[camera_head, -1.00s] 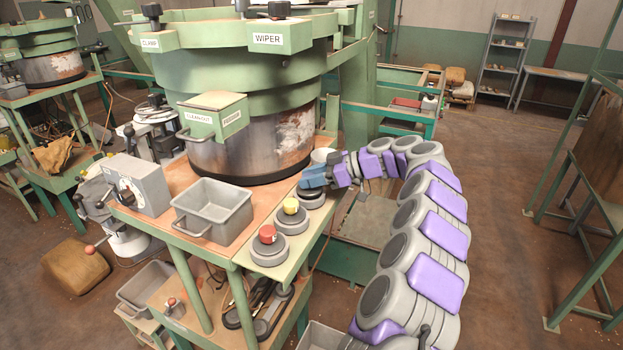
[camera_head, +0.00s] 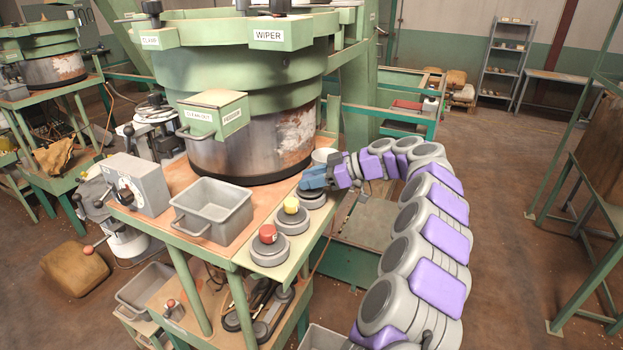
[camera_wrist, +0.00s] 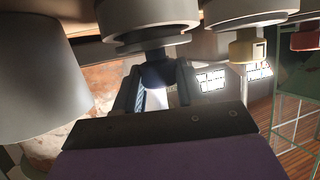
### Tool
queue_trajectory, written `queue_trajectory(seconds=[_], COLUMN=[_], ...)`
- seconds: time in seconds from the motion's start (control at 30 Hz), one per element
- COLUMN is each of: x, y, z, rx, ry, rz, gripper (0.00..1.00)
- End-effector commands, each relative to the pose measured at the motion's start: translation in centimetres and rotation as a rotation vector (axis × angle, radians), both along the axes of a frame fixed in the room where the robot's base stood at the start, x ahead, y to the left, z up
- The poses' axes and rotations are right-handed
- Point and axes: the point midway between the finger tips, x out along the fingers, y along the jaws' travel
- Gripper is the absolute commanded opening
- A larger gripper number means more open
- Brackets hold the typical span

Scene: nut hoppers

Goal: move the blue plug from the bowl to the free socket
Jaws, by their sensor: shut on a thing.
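My gripper (camera_head: 310,180) is over the third grey round socket (camera_head: 309,200) of the row, just behind the yellow plug (camera_head: 291,205). In the wrist view, which looks upside down, my gripper (camera_wrist: 158,88) is shut on the dark blue plug (camera_wrist: 158,73). The plug is right up against the grey socket (camera_wrist: 150,35); I cannot tell whether it is fully seated.
A red plug (camera_head: 268,234) and the yellow plug sit in the nearer sockets. A grey bin (camera_head: 212,212) and a control box (camera_head: 138,185) stand on the table to the left. The large green and steel hopper (camera_head: 250,130) rises close behind the sockets.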

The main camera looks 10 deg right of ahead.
Motion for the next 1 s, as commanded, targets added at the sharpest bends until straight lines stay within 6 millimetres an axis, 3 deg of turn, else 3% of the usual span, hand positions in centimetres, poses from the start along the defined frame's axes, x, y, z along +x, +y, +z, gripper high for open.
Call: queue_trajectory(seconds=[0.23, 0.27, 0.33, 0.63, 1.0], x=[0.0, 0.0, 0.0, 0.0, -0.9], y=[0.0, 0.0, 0.0, -0.2, -2.3], z=[-0.4, -0.4, -0.3, -0.3, 0.6], rx=[0.001, 0.001, 0.001, 0.000, 0.000], ry=[-0.001, -0.001, -0.001, 0.000, 0.000], rz=[0.000, 0.000, 0.000, -0.001, 0.001], gripper=[0.00, 0.41, 0.48, 0.49, 0.49])
